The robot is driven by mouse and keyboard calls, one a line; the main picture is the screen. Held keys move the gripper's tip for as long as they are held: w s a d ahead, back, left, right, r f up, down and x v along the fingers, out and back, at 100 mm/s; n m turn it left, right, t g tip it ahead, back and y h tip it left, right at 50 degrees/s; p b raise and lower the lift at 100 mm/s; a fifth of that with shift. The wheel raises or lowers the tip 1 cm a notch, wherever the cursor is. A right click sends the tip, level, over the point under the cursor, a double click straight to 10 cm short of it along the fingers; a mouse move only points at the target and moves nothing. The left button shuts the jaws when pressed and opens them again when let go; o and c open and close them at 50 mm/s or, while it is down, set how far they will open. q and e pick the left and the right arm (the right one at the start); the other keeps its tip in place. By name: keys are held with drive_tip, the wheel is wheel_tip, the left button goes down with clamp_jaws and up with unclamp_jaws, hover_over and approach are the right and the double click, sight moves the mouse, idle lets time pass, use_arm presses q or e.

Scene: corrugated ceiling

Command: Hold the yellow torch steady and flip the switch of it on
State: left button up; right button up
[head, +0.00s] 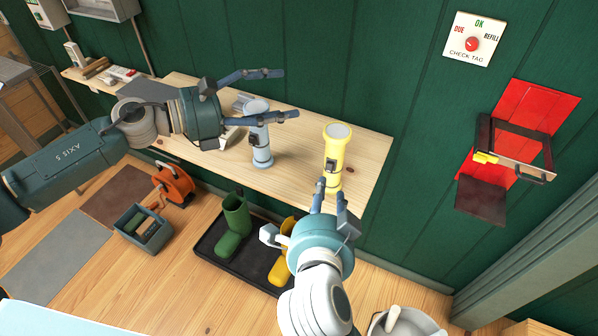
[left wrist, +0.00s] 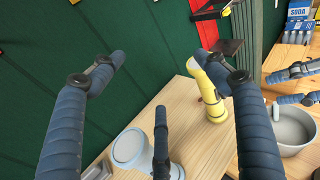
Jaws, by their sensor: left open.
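The yellow torch (head: 336,152) stands upright on the wooden bench, with a pale round top and a dark switch (head: 330,167) on its side. It also shows in the left wrist view (left wrist: 208,88), beyond my left fingers. My left gripper (head: 287,93) is open and empty above the bench, left of the yellow torch and over a grey-blue torch (head: 259,130). My right gripper (head: 330,188) has its fingers apart in front of the yellow torch's lower part. The left wrist view shows a gap between those fingers and the torch, which they do not hold.
The grey-blue torch stands close to my left fingers. A green wall rises behind, with a red panel (head: 535,105) and a dial sign (head: 472,40). Below are boots on a black tray (head: 208,243) and a grey pot (head: 405,325).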

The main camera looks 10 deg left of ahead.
sight(330, 167)
use_arm(q)
drive_tip(key=s+d+f+n+t+y, duration=0.1)
drive_tip(key=s+d+f+t, duration=0.25)
drive_tip(key=f, duration=0.25)
drive_tip(key=s+d+f+n+t+y, duration=0.2)
drive_tip(key=s+d+f, duration=0.15)
drive_tip(key=f, duration=0.35)
drive_tip(key=x, duration=1)
drive_tip(key=shift+w+a+f, duration=0.15)
drive_tip(key=shift+w+a, duration=0.05)
drive_tip(key=shift+a, duration=0.05)
drive_tip(key=shift+c, duration=0.3)
